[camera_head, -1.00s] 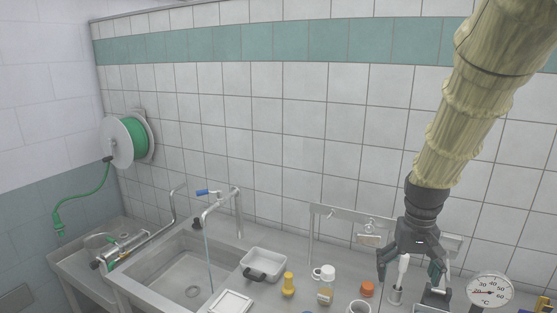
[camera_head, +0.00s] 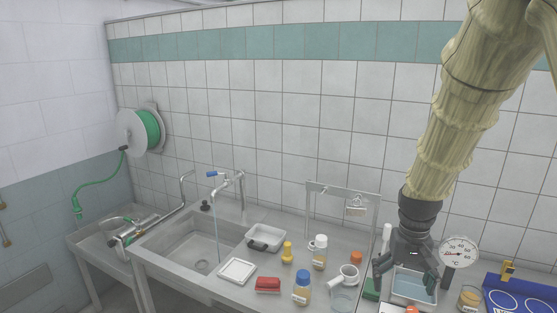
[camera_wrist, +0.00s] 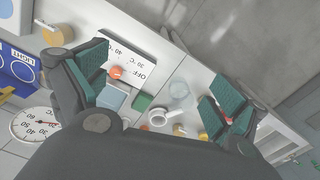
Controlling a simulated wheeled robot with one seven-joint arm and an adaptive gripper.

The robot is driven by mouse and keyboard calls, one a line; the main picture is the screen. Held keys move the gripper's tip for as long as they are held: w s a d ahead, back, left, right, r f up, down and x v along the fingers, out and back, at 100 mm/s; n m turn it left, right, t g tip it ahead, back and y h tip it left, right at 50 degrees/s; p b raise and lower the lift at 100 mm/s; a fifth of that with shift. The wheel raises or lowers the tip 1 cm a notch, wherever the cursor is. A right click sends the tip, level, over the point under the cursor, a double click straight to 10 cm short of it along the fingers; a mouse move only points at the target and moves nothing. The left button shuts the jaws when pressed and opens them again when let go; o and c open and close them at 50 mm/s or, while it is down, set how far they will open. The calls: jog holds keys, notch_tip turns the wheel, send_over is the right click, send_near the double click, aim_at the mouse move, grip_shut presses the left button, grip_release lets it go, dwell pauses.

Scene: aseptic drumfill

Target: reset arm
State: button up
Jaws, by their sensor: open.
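My arm, in a yellowish sleeve, comes down from the upper right in the head view. My gripper (camera_head: 404,284) hangs at its end, fingers apart, with nothing seen between them. It appears in front of a tray of bluish liquid (camera_head: 414,289) at the bench's right side; the gap between them is unclear. In the wrist view the green-padded fingers (camera_wrist: 163,98) are spread wide above the bench, with a white mug (camera_wrist: 160,117) visible between them.
A dial thermometer (camera_head: 459,252) stands close right of my gripper. A white-handled brush (camera_head: 387,238), mug (camera_head: 349,274), blue-capped bottle (camera_head: 302,287) and red block (camera_head: 267,285) are to its left. The sink (camera_head: 190,248) is further left. Open air lies above the bench.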

jog(key=s+a+f+b, duration=0.15)
jog(key=s+f, duration=0.35)
jog(key=f, duration=1)
jog(key=s+f+b, duration=0.2)
jog(key=s+f, duration=0.3)
jog(key=f, duration=1)
jog(key=s+a+f+b, duration=0.1)
jog(key=s+a+f, duration=0.1)
jog(key=s+f, duration=0.7)
jog(key=s+a+f+n+b, duration=0.1)
jog(key=s+a+f+b, duration=0.1)
jog(key=s+f, duration=0.7)
jog(key=s+a, duration=0.1)
jog(key=s, duration=0.2)
jog(key=shift+s+n+b, duration=0.2)
jog(key=shift+n+b, duration=0.1)
